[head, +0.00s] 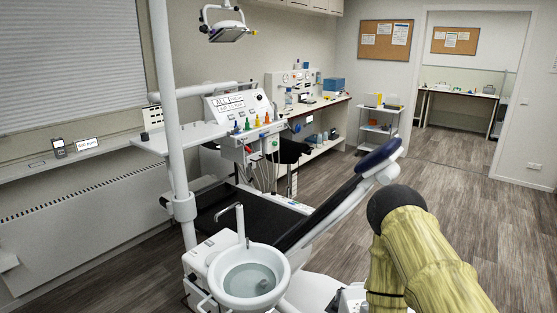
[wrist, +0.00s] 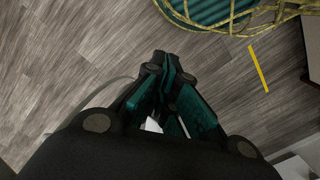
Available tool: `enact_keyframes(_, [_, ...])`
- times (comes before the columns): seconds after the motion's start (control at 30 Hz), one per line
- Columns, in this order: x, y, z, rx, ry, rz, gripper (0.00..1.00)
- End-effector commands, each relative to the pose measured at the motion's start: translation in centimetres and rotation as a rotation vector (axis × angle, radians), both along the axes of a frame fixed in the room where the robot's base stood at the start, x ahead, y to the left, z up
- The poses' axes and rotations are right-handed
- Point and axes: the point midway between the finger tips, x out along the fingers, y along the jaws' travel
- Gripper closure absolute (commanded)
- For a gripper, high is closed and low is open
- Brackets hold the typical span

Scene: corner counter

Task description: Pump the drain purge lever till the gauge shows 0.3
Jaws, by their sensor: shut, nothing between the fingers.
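My gripper (wrist: 164,62) shows in the wrist view with its dark, teal-padded fingers closed together, over bare wood floor. Nothing is between the fingertips. In the head view my arm is at the bottom right, and the gripper itself cannot be made out. I cannot pick out the drain purge lever or its gauge in either view. A white dental unit (head: 238,103) with a labelled panel and coloured handpieces stands mid-left in the head view. A white panel with round dials (head: 290,80) stands on the back counter, too small to read.
A dental chair (head: 325,212) and a spittoon bowl (head: 222,284) fill the lower middle. A white pole (head: 172,120) rises at left. A shelf cart (head: 378,127) stands at the back. Yellow hose (wrist: 245,22) and a yellow strip (wrist: 259,68) show in the wrist view. Floor at right is clear.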

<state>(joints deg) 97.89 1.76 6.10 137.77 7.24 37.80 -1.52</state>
Motion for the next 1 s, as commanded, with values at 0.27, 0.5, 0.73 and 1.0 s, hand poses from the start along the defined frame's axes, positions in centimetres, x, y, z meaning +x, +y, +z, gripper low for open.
enact_keyframes(0.27, [0.4, -4.8, 1.4, -0.025, -0.04, 0.046, 1.0])
enact_keyframes(0.5, [0.4, -4.8, 1.5, -0.025, -0.04, 0.047, 1.0])
enact_keyframes(0.73, [0.4, -4.8, 1.4, -0.025, -0.04, 0.047, 1.0])
enact_keyframes(1.0, [0.4, -4.8, 1.4, -0.025, -0.04, 0.047, 1.0])
